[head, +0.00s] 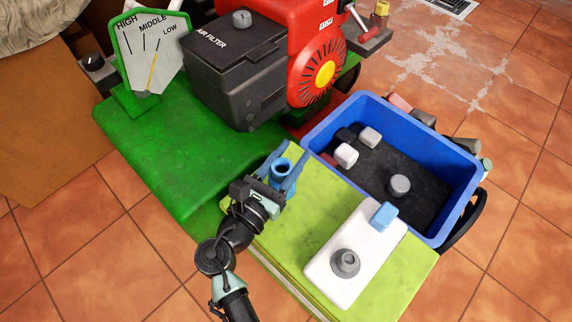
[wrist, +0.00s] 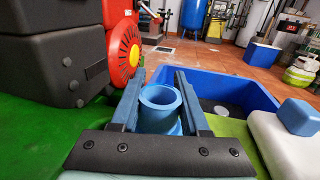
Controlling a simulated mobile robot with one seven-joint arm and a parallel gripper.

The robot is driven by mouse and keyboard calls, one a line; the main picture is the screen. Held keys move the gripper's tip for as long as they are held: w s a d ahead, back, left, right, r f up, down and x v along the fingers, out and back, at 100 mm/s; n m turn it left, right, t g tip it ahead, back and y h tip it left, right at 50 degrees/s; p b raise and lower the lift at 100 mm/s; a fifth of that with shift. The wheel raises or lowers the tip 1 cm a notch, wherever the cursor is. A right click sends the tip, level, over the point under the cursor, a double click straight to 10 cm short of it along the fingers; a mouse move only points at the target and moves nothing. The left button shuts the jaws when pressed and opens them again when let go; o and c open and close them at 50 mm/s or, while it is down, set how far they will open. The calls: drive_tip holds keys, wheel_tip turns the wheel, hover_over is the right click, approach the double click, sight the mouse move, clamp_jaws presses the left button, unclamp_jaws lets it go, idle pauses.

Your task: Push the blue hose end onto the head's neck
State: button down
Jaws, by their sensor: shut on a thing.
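The blue hose end (head: 281,172) is a short open-topped blue cylinder, upright at the far left of the lime-green board. My gripper (head: 283,163) is shut on it, one finger on each side. In the wrist view the hose end (wrist: 160,112) sits between the fingers, its round opening facing up; its lower part is hidden by the gripper. The head seems to be the white block (head: 327,275) on the board, right of and nearer than my gripper. A grey round neck (head: 345,262) stands on it, apart from the hose end, with a light-blue block (head: 384,215) at its far end.
A blue crate (head: 468,205) holding small white, grey and dark pieces stands behind the board. A black air-filter box (head: 235,85) and red engine (head: 300,25) rise behind the green deck (head: 165,155). A HIGH-MIDDLE-LOW gauge (head: 150,55) stands at the far left.

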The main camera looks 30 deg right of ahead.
wheel_tip(320, 180, up, 10)
drive_tip(key=p, duration=0.7)
